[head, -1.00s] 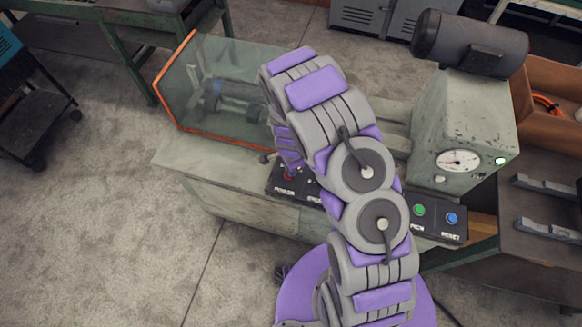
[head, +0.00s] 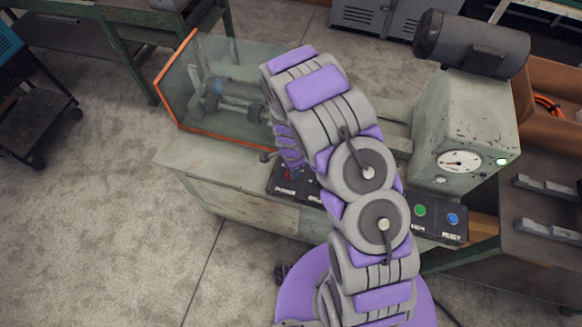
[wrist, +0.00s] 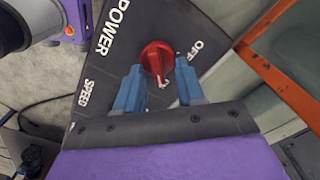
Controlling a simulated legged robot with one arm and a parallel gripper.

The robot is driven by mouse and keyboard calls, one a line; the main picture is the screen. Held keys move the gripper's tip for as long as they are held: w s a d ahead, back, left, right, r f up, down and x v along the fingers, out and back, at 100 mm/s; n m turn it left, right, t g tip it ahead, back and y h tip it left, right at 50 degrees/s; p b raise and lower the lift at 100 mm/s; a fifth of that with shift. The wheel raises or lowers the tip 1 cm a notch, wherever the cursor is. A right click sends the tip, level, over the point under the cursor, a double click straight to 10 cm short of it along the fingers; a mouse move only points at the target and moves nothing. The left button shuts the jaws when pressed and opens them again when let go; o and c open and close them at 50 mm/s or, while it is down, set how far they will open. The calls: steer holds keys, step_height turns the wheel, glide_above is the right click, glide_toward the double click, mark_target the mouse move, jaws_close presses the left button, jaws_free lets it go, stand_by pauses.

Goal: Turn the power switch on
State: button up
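The power switch is a red rotary knob (wrist: 156,58) on a dark control panel (wrist: 112,60) marked POWER, SPEED and OFF, seen in the wrist view. The OFF label is to the right of the knob. A small pale mark shows at the knob's lower edge, but the setting is unclear. My gripper (wrist: 159,72) is open, with one blue finger on each side of the knob's lower part. I cannot tell whether the fingers touch it. In the head view my gripper (head: 291,174) is over the panel's left end, and my arm hides the panel's middle.
A glass guard box (head: 215,85) with orange edges stands left of my wrist and encloses a shaft-like part. A green button (head: 420,210) and a blue button (head: 453,218) are on the panel's right end.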

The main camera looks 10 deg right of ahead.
step_height(320, 180, up, 17)
steer(key=shift+p, duration=0.35)
steer(key=shift+a+r, duration=0.1)
stand_by(0.7)
steer(key=s+d+r+n+b, duration=0.4)
steer(key=s+d+r+n, duration=0.2)
steer(key=s+r, duration=0.55)
steer(key=s+d+r+n+g+b, duration=0.1)
steer(key=s+n+b, duration=0.1)
steer(key=s, duration=0.7)
steer(key=s+d+r+n+b, duration=0.1)
steer(key=s+n, duration=0.4)
steer(key=s, duration=0.5)
steer(key=shift+d+r+n+g+b, duration=0.3)
steer(key=shift+d+g+b, duration=0.1)
steer(key=shift+d+b, duration=0.2)
